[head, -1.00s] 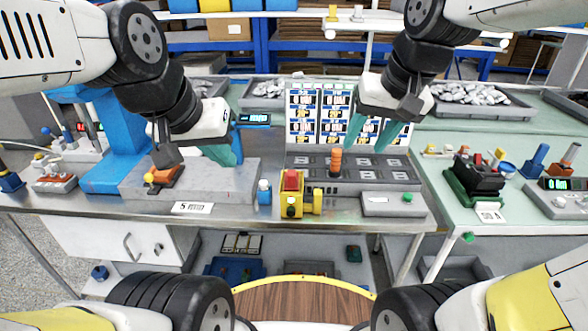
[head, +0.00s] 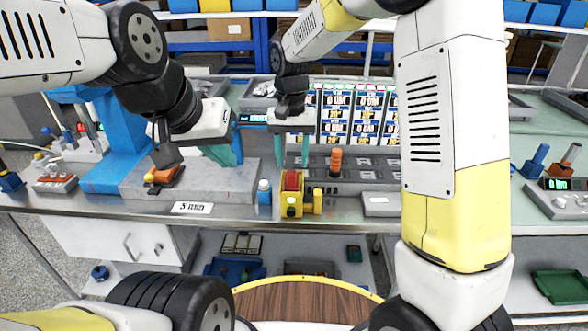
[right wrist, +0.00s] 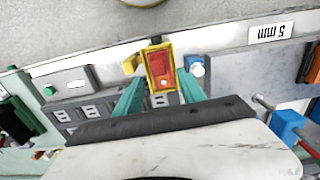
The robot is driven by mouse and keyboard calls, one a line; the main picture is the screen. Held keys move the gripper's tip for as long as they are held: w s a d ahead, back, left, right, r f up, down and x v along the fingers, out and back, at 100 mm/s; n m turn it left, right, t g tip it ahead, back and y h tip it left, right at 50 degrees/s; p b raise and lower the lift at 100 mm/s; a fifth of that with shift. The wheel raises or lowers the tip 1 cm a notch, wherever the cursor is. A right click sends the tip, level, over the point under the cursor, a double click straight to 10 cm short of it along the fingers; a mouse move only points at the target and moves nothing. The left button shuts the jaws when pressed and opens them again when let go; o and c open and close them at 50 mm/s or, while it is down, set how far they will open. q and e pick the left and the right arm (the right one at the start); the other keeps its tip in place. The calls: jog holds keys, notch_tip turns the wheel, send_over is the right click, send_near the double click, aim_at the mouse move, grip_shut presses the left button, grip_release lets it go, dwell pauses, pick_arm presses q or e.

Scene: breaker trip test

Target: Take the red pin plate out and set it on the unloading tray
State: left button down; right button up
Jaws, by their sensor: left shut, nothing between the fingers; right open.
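A yellow unit with a red top (head: 291,185) stands at the front of the bench; it also shows in the right wrist view (right wrist: 160,66). My right gripper (head: 291,163) is open, its teal fingers above and behind this unit. In the right wrist view the fingers point towards either side of it, apparently not touching. An orange-red block (head: 168,176) with a yellow knob sits on the grey slab (head: 236,180). My left gripper (head: 224,156) is shut and empty above that slab. I cannot tell for sure which red part is the pin plate, nor which tray is the unloading tray.
A blue-and-white bottle-like piece (head: 264,192) stands left of the yellow unit. An orange cylinder (head: 336,160) rises from the grey socket panel behind. Display boards (head: 350,115) stand at the back. My right arm hides the bench's right part. A "5 mm" label (head: 192,207) lies in front.

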aim_at(291, 172)
notch_tip(291, 172, down, 5)
grip_shut()
dwell(0.3)
